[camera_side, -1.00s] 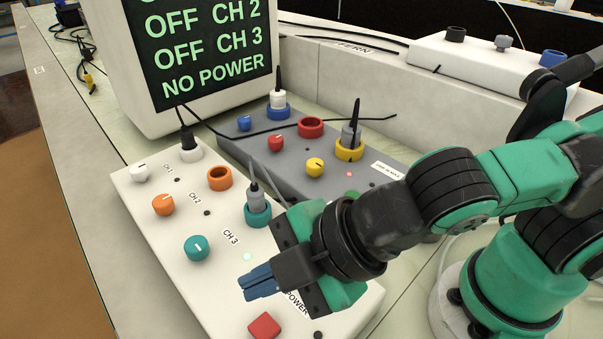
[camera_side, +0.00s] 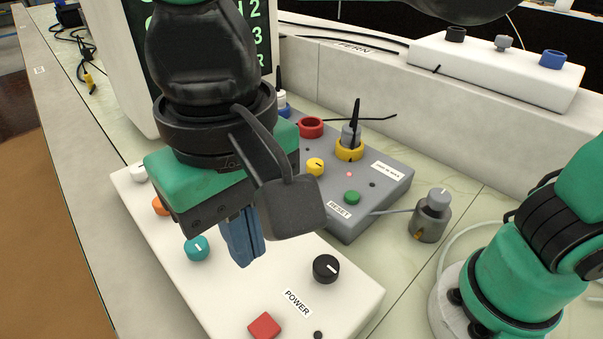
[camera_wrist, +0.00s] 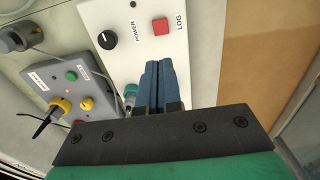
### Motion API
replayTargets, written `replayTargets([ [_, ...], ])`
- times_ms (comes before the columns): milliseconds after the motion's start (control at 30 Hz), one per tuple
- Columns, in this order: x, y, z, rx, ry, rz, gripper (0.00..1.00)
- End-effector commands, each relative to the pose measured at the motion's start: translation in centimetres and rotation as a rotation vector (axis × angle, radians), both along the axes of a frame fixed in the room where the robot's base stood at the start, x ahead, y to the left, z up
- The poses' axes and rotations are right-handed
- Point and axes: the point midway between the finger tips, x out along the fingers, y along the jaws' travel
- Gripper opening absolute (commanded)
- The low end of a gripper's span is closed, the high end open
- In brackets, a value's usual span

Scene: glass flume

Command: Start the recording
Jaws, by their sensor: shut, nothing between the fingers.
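The white box (camera_side: 343,283) carries a black POWER knob (camera_side: 326,268) and a red square button (camera_side: 264,326). In the wrist view the red button (camera_wrist: 160,27) is labelled LOG, and the black knob (camera_wrist: 107,40) is beside the word POWER. My gripper (camera_side: 246,262) is shut and empty, its blue fingers pointing down over the white box, by the teal knob (camera_side: 196,248). In the wrist view my gripper (camera_wrist: 159,64) appears below the red button, apart from it. My arm hides much of the screen (camera_side: 263,40) and the CH 3 socket.
A grey box (camera_side: 365,205) with a green RESET button (camera_side: 352,197), a yellow knob (camera_side: 315,167) and plugs stands behind. A small grey knobbed unit (camera_side: 431,215) is to its right. Another white box (camera_side: 500,75) stands at the back right.

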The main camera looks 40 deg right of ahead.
Motion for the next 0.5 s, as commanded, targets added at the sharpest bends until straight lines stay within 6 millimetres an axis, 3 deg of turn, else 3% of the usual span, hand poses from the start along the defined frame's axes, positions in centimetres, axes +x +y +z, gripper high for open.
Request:
replayTargets([
  [267, 0.0, 0.0, -0.6, 0.001, -0.002, 0.003, 0.0],
  [500, 0.0, 0.0, -4.0, 0.001, -0.003, 0.003, 0.0],
])
